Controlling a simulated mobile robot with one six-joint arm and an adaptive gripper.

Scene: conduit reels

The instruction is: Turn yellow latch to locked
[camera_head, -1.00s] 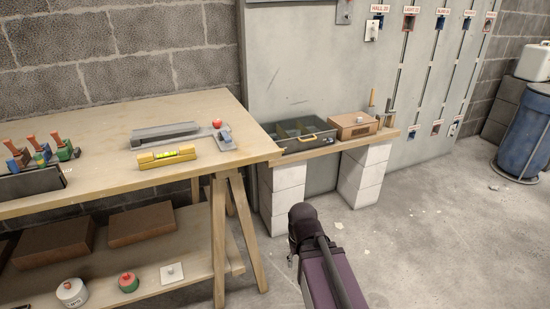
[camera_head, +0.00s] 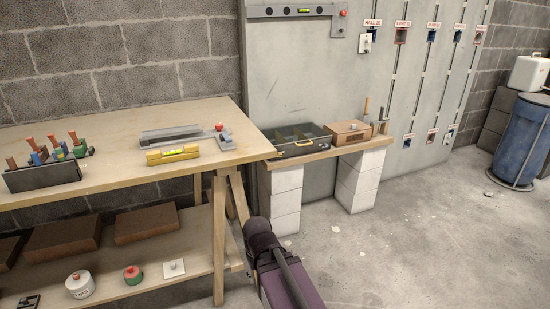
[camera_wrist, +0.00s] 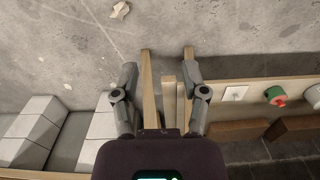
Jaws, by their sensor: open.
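A small yellow piece (camera_head: 303,143), which may be the latch, shows on the front of an open dark case (camera_head: 282,150). The case sits on a low plank shelf against the grey panel. The piece is too small to tell its turn position. My gripper (camera_wrist: 160,68) is open and empty in the wrist view, its two dark fingers apart above wooden bench legs and concrete floor. The yellow piece is not in the wrist view. In the head view my purple arm shows low at the middle, well below the case, and the fingers cannot be made out.
A wooden workbench (camera_head: 110,119) stands left, with a yellow spirit level (camera_head: 173,154) and a lever rack (camera_head: 42,175) on it. A brown box (camera_head: 348,134) is beside the case. White blocks (camera_head: 286,200) hold up the shelf. Floor at right is open, with a blue barrel (camera_head: 522,145) beyond.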

